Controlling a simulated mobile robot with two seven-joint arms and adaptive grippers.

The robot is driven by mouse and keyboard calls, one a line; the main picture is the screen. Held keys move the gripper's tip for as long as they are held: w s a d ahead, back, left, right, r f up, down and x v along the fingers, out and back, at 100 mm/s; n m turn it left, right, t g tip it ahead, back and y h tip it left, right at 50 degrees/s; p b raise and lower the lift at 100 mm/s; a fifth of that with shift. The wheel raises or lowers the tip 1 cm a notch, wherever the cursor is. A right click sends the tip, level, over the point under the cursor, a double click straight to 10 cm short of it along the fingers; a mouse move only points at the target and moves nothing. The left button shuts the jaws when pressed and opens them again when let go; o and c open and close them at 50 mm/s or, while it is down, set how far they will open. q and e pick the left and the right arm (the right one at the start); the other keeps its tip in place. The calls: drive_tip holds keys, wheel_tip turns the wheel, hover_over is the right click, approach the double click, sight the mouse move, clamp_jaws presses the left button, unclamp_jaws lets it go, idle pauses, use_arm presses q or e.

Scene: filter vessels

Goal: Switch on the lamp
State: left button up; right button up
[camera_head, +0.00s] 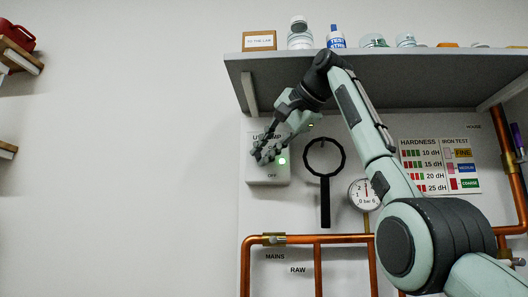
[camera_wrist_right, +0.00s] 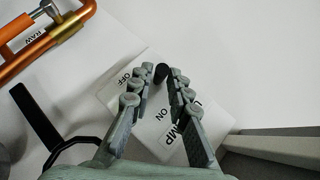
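The lamp's switch box (camera_head: 265,174) is a white box on the wall, with a lamp label partly hidden above and "OFF" at its lower edge. In the right wrist view the box (camera_wrist_right: 157,138) shows "ON" and "OFF" and a black knob or lever (camera_wrist_right: 161,73). My right gripper (camera_head: 266,152) is in front of the box; in the wrist view its fingertips (camera_wrist_right: 162,70) stand apart on either side of the black knob. I cannot tell whether they touch it. A green light (camera_head: 282,161) shows beside the fingers. My left gripper is out of view.
A grey shelf (camera_head: 400,65) with jars and bottles hangs above. A black ring-handled tool (camera_head: 325,190) and a gauge (camera_head: 363,194) are right of the box. Copper pipes (camera_head: 330,239) run below. The wall to the left is mostly clear.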

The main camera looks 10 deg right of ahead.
drive_tip(key=shift+s+d+r, duration=0.25)
drive_tip(key=shift+s, duration=0.15)
drive_tip(key=s+d+r, duration=0.1)
drive_tip(key=s+d, duration=0.7)
drive_tip(key=s, duration=0.5)
drive_tip(key=shift+s+r, duration=0.15)
drive_tip(key=shift+r, duration=0.25)
